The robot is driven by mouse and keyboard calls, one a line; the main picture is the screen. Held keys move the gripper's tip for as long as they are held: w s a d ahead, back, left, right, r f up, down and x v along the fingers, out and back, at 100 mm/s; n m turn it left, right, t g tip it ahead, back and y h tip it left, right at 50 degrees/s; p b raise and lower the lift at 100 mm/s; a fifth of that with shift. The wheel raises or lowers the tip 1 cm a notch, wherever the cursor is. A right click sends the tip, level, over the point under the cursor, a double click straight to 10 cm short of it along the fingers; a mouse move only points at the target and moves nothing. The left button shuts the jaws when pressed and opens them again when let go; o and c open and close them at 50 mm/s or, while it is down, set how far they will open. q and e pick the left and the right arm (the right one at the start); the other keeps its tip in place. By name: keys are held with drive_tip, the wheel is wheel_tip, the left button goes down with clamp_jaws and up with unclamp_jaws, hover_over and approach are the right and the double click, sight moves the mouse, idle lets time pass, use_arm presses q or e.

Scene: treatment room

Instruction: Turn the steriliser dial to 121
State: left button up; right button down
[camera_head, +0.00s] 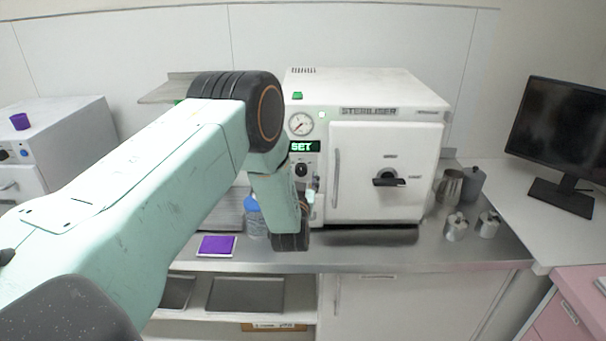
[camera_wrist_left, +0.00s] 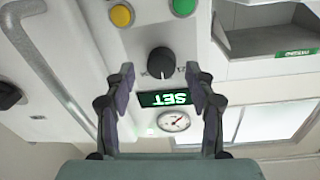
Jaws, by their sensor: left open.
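The white steriliser (camera_head: 388,120) stands on the steel counter with its door shut. Its black dial (camera_head: 301,170) is on the narrow panel left of the door, below a green-lit display (camera_head: 304,147) reading SET. In the left wrist view, which is upside down, the dial (camera_wrist_left: 161,62) shows just beyond my left fingertips. My left gripper (camera_wrist_left: 160,75) is open, one finger on each side of the dial in the picture, with nothing between them; I see no contact. In the head view my left gripper (camera_head: 312,188) is partly hidden by its wrist. My right gripper is not in view.
A pressure gauge (camera_head: 300,124) is above the display. A yellow button (camera_wrist_left: 121,15) and a green button (camera_wrist_left: 184,7) sit beyond the dial. The door handle (camera_head: 388,182) sticks out to the right. A blue-capped bottle (camera_head: 254,217) and a purple pad (camera_head: 217,245) are left.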

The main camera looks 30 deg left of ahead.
use_arm(q)
drive_tip(key=shift+w+a, duration=0.15)
drive_tip(key=shift+w, duration=0.1)
drive_tip(key=shift+w+a+f, duration=0.1)
drive_tip(key=shift+w+a, duration=0.05)
drive_tip(key=shift+a, duration=0.3)
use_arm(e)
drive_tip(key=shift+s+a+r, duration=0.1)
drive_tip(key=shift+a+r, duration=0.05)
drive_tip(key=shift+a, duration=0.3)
use_arm(q)
drive_tip(key=shift+w+d, duration=0.1)
drive_tip(key=shift+d, duration=0.25)
drive_tip(key=c, duration=0.3)
drive_tip(key=shift+a, duration=0.2)
drive_tip(key=c, duration=0.5)
drive_tip(key=shift+d, duration=0.1)
clamp_jaws()
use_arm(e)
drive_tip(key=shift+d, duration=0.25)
